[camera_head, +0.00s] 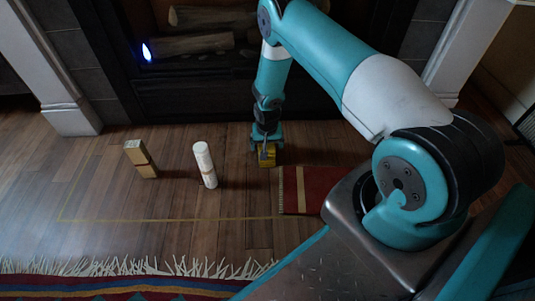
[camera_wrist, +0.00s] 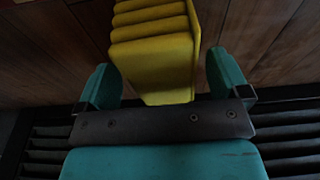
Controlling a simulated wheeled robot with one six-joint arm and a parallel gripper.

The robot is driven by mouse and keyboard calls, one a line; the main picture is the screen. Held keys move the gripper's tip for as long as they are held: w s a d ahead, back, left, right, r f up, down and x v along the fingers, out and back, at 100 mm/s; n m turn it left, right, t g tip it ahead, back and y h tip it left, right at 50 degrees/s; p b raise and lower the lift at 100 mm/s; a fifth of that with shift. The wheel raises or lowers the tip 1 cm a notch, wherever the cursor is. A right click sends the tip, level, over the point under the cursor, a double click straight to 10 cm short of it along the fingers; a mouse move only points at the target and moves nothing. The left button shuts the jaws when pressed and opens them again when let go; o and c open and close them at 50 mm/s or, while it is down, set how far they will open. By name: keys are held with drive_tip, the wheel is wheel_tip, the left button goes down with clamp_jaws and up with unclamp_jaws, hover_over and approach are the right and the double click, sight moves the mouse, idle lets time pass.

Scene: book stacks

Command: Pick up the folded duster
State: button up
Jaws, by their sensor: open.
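The folded duster (camera_head: 268,160) is a small yellow bundle on the wood floor, near the fireplace. My gripper (camera_head: 266,149) is right over it and hides part of it in the head view. In the wrist view the duster (camera_wrist: 155,65) shows as stacked, ridged yellow folds between my two teal fingers (camera_wrist: 164,82). The fingers are apart, one on each side of it. A gap shows on both sides, so the jaws are open and not gripping it.
A tan block with a dark band (camera_head: 140,159) and a white cylinder (camera_head: 205,165) stand to the left. A dark red mat (camera_head: 310,190) lies at front right. A fireplace with logs (camera_head: 203,44) is behind. A fringed rug (camera_head: 120,283) lies in front.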

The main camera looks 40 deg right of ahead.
drive_tip(key=shift+r, duration=0.1)
drive_tip(key=shift+c, duration=0.2)
drive_tip(key=c, duration=1)
